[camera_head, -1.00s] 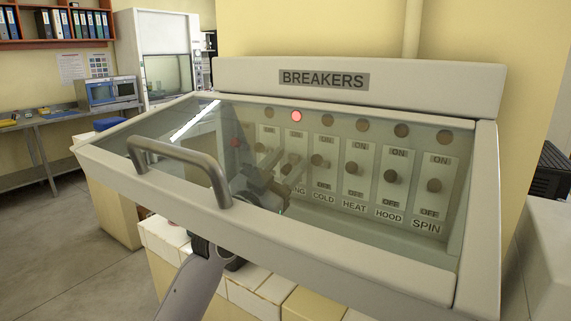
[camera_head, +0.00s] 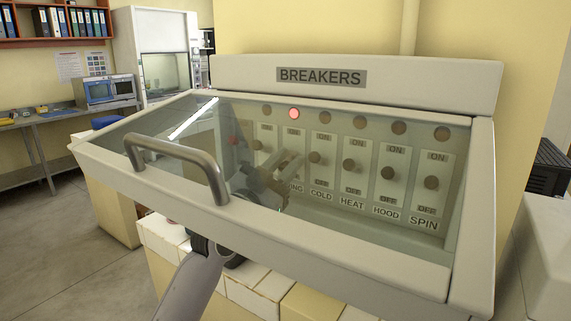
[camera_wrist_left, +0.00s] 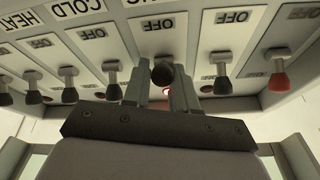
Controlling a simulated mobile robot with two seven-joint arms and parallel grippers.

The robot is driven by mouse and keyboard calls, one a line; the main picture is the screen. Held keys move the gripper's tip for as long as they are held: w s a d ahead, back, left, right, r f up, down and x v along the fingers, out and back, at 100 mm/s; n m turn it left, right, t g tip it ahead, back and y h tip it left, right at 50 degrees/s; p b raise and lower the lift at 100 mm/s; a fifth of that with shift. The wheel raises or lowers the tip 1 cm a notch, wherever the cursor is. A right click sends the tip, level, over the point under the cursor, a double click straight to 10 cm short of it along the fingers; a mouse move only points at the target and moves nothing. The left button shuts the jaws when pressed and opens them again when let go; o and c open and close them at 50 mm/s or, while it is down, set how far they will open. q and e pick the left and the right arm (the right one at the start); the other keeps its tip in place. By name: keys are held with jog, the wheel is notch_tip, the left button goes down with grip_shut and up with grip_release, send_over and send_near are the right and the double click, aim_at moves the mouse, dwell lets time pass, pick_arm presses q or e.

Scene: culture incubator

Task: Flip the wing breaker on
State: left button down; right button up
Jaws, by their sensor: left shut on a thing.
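The wing breaker is the switch left of COLD in the panel. Its label, partly hidden, ends in "NG" in the head view. My left gripper (camera_head: 287,169) reaches in under the clear cover (camera_head: 225,135) and is shut on the wing breaker's dark knob. The left wrist view shows this knob (camera_wrist_left: 162,73) between the two fingers of my left gripper (camera_wrist_left: 160,82), below an OFF mark. A red lamp (camera_head: 294,114) glows above this switch. The knob's exact position is hard to tell through the cover. My right gripper is not in view.
COLD (camera_head: 315,159), HEAT (camera_head: 349,166), HOOD (camera_head: 387,173) and SPIN (camera_head: 431,182) knobs stand to the right. A red knob (camera_wrist_left: 278,83) shows in the left wrist view. The cover's handle (camera_head: 180,160) and front frame lie close above my left arm.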

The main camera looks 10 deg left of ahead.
pick_arm(q)
jog(key=shift+a+r, duration=0.25)
jog(key=shift+a, duration=0.05)
jog(key=c, duration=1)
grip_release()
jog(key=shift+f, duration=0.15)
jog(key=shift+s+a+f, duration=0.1)
jog(key=shift+s+f, duration=0.2)
jog(key=shift+s, duration=0.05)
jog(key=b+v, duration=0.1)
jog(key=v, duration=0.5)
jog(key=shift+b, duration=0.35)
jog(key=shift+a+r, duration=0.1)
